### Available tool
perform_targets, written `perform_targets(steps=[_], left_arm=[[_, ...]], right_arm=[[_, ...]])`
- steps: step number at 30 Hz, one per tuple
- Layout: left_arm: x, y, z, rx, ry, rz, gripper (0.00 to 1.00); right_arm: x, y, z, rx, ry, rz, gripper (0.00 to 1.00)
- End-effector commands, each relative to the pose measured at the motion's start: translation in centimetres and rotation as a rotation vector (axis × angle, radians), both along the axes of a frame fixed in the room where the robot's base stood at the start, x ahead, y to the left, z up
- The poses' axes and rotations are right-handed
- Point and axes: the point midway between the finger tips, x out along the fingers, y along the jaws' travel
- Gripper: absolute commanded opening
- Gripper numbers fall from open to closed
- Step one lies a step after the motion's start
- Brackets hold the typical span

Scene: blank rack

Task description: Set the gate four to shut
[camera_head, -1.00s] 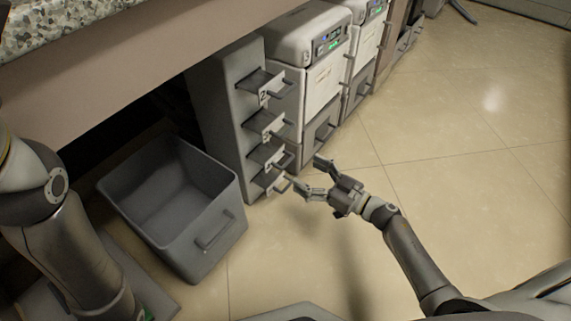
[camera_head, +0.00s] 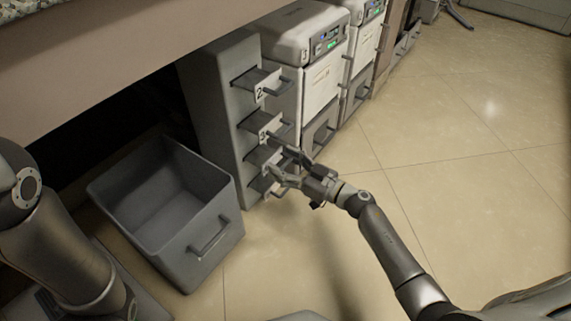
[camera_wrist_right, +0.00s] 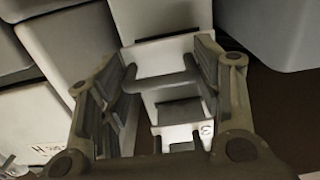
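The grey rack (camera_head: 232,150) stands beside the counter with a column of gates that stick out with handles. The top gate (camera_head: 256,84) bears a 2, and the gate below it (camera_head: 264,127) seems to bear a 3. My right gripper (camera_head: 279,162) is at the lower gates and hides their labels and part of their handles. In the right wrist view my right gripper (camera_wrist_right: 160,85) is open. A dark gate handle (camera_wrist_right: 165,80) lies between its spread fingers; contact cannot be told. Another label (camera_wrist_right: 206,130) shows below it. My left gripper is out of view.
A grey open bin (camera_head: 170,205) stands on the floor left of the rack. White-fronted cabinets (camera_head: 322,80) stand behind the rack to the right. The tiled floor (camera_head: 450,150) on the right is clear. The counter edge (camera_head: 110,70) overhangs at upper left.

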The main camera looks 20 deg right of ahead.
Motion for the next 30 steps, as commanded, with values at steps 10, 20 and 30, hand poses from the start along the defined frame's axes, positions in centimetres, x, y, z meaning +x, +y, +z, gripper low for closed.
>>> perform_targets(steps=[10,20,30], left_arm=[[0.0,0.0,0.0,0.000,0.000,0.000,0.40],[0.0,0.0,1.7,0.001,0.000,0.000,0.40],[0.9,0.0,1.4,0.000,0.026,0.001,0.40]], right_arm=[[0.0,0.0,0.0,0.001,-0.001,0.000,0.10],[2.6,2.0,0.5,0.004,-0.001,0.000,0.10],[5.2,3.9,0.2,0.002,-0.002,-0.002,0.10]])
